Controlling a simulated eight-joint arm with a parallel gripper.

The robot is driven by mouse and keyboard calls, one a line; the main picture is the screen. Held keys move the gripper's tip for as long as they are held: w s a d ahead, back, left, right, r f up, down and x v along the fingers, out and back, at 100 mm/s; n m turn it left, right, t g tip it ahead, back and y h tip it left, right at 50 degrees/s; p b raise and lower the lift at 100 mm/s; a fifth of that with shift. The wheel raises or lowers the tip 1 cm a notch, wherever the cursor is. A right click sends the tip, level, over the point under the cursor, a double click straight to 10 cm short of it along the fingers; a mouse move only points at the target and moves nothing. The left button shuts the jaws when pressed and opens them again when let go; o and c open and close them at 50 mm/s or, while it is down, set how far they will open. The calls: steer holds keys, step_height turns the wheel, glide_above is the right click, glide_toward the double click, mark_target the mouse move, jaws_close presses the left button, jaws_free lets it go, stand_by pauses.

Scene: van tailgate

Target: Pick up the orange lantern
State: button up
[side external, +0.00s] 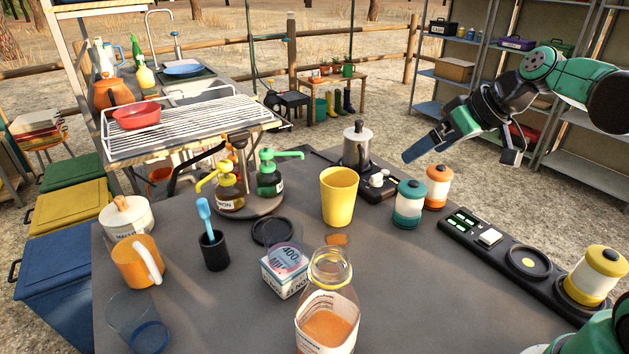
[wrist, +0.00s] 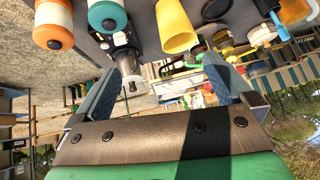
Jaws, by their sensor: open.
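The orange lantern (side external: 438,186), with an orange top and base and a pale middle, stands upright on the dark tabletop (side external: 400,290). It also shows at the upper left of the wrist view (wrist: 54,28), where the picture is turned upside down. My gripper (side external: 410,155) is in the air above the table's far right edge, higher than the lantern and apart from it. In the wrist view my gripper (wrist: 160,88) has its two fingers wide apart with nothing held between them.
A teal lantern (side external: 408,204) stands close beside the orange one, on its left. A black strip tray (side external: 500,248) with a yellow lantern (side external: 596,276) lies to the right.

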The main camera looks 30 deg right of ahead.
steer(key=w+d+t, duration=0.2)
steer(key=d, duration=0.7)
steer(key=n+t, duration=0.2)
steer(key=t, duration=0.1)
glide_above(439, 176)
steer(key=s+d, duration=0.3)
steer(key=s, duration=0.1)
step_height(439, 176, down, 11)
steer(key=shift+w+r, duration=0.15)
steer(key=shift+r, duration=0.05)
steer(key=shift+f, duration=0.3)
steer(key=shift+w+f, duration=0.2)
steer(key=shift+w, duration=0.05)
steer(key=x, duration=0.5)
steer(key=shift+a, duration=0.15)
steer(key=c, duration=1.4)
